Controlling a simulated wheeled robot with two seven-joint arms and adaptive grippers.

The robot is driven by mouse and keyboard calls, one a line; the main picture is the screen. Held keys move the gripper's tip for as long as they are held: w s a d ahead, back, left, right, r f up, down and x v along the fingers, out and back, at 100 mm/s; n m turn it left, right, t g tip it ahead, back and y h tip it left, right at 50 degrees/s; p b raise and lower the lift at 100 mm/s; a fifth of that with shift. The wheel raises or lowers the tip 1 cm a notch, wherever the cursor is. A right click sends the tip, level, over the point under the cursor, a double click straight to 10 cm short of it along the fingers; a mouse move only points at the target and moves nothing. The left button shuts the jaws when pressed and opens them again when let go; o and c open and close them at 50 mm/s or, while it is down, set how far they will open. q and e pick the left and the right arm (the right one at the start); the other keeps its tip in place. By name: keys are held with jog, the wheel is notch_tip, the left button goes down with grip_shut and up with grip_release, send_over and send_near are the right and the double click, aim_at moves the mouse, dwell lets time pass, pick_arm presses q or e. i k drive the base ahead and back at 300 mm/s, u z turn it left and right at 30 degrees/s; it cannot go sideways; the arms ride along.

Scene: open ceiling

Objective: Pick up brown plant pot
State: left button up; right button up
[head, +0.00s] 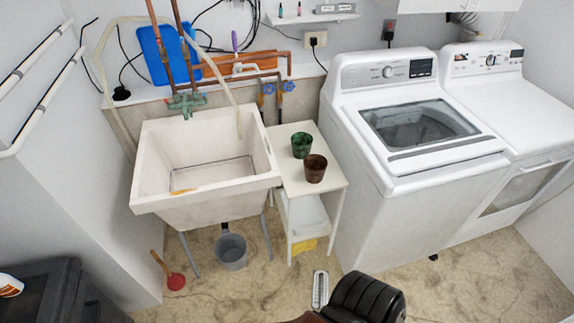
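The brown plant pot (315,168) stands upright on a small white side table (330,186), near its front right part. A green pot (301,145) stands just behind it and to its left, close to it. The brown pot is fully in view, with its open top facing up. Neither of my grippers can be made out in the head view, and nothing is touching the pot.
A utility sink (207,205) is left of the table; a washer (400,185) and dryer (535,110) are right. A grey bucket (231,252) and red plunger (175,281) are on the floor. A black ribbed object (365,298) is at the bottom. Bare floor (470,285) shows lower right.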

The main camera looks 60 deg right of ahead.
aim_at(315, 165)
jog(key=z, duration=0.1)
jog(key=i, duration=0.85)
jog(key=z, duration=1.1)
jog(key=i, duration=0.75)
jog(key=z, duration=0.7)
